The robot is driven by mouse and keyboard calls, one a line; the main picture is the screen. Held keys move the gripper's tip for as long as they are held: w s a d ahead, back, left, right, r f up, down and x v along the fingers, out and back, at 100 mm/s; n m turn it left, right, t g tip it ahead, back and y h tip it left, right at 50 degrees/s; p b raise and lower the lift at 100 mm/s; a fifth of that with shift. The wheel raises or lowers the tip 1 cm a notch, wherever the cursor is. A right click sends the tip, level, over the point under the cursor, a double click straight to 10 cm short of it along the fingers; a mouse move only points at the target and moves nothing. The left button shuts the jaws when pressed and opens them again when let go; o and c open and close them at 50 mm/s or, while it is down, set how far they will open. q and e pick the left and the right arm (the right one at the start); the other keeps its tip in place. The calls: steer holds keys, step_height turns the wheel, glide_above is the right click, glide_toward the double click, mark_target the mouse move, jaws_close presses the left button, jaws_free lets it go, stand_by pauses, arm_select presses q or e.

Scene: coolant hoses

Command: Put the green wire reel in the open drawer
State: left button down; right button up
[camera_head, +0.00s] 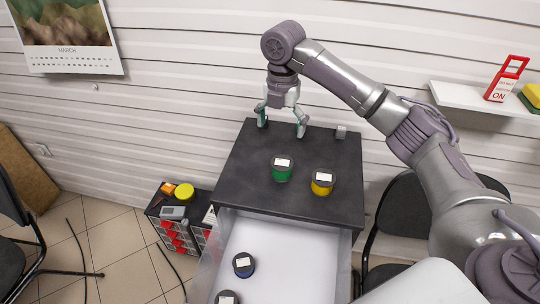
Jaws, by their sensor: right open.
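The green wire reel (282,169) stands upright on the dark cabinet top (245,185), left of a yellow reel (322,182). The open drawer (291,257) is white inside and is pulled out below the front edge of the top. A blue reel (243,265) sits in it, and another dark reel (227,297) is cut off by the bottom edge. My right gripper (282,122) is open and empty, pointing down over the back of the cabinet top, behind and apart from the green reel. My left gripper is not in view.
A small grey block (341,132) sits at the back right of the cabinet top. A small organizer (178,215) stands left of the cabinet. A black chair (404,205) is at the right. The drawer's right half is clear.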

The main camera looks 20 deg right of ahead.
steer(key=p, duration=0.1)
glide_above(282, 162)
step_height(282, 162, down, 6)
steer(key=shift+r, duration=0.1)
step_height(282, 162, down, 3)
steer(key=shift+p, duration=0.4)
step_height(282, 162, down, 4)
steer(key=shift+s+r+p, duration=0.1)
steer(key=shift+r+p, duration=0.1)
steer(key=shift+p, duration=0.3)
steer(key=shift+f, duration=0.3)
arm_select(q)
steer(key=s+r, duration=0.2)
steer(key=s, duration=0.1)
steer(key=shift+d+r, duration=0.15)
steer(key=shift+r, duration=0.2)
arm_select(e)
steer(key=c, duration=1.5)
